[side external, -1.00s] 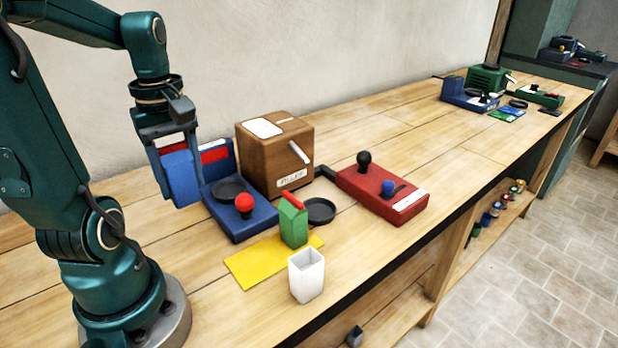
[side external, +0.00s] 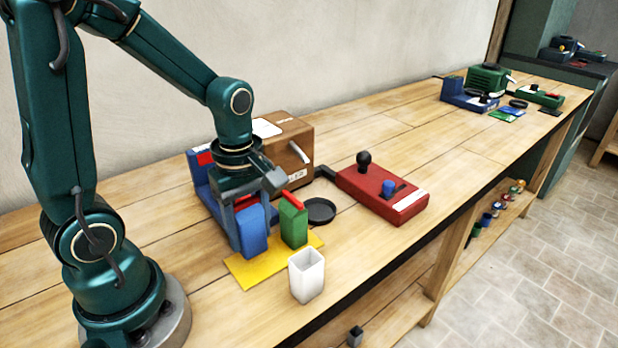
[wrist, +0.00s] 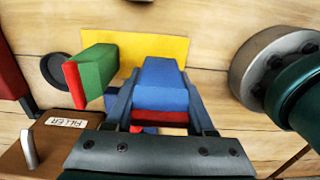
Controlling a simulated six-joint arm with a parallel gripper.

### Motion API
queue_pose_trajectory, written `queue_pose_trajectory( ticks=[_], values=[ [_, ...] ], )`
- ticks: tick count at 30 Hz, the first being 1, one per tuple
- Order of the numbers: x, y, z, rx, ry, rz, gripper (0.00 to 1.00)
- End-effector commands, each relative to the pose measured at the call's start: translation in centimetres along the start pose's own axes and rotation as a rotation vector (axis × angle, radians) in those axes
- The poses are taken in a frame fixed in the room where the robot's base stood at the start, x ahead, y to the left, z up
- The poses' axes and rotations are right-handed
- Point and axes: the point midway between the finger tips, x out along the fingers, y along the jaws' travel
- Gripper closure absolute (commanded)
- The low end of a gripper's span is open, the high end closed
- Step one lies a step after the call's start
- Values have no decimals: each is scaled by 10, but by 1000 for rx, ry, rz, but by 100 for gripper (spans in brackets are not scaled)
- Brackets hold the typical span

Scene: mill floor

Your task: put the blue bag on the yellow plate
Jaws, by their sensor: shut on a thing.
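My gripper (side external: 252,222) is shut on the blue bag (side external: 254,238) and holds it upright over the yellow plate (side external: 243,273). I cannot tell whether the bag's bottom touches the plate. In the wrist view the blue bag (wrist: 160,78) sits between the two fingers (wrist: 158,105), with the yellow plate (wrist: 180,46) beyond its lower end. A green bag (side external: 293,225) with a red top stands just right of the blue bag, at the plate's right part. It also shows in the wrist view (wrist: 97,70).
A white open cup (side external: 307,275) stands in front of the plate. A wooden box (side external: 292,140) and a blue machine (side external: 205,180), partly hidden by my arm, stand behind. A black disc (side external: 320,211) and a red machine (side external: 382,195) are to the right.

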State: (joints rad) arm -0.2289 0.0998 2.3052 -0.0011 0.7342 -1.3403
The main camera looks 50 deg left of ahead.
Motion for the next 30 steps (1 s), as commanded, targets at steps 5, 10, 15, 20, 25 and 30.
queue_pose_trajectory(
  ticks=[5, 10, 15, 20, 25, 30],
  values=[
    [25, -2, 0, -1, -1, -8, 100],
    [32, -1, 0, -1, 0, -3, 100],
    [32, -1, 0, -1, 1, -1, 100],
    [35, -1, 0, 0, 0, -2, 100],
    [35, 0, 0, 0, 1, -1, 16],
    [35, 0, 0, 0, 1, -1, 16]
  ],
)
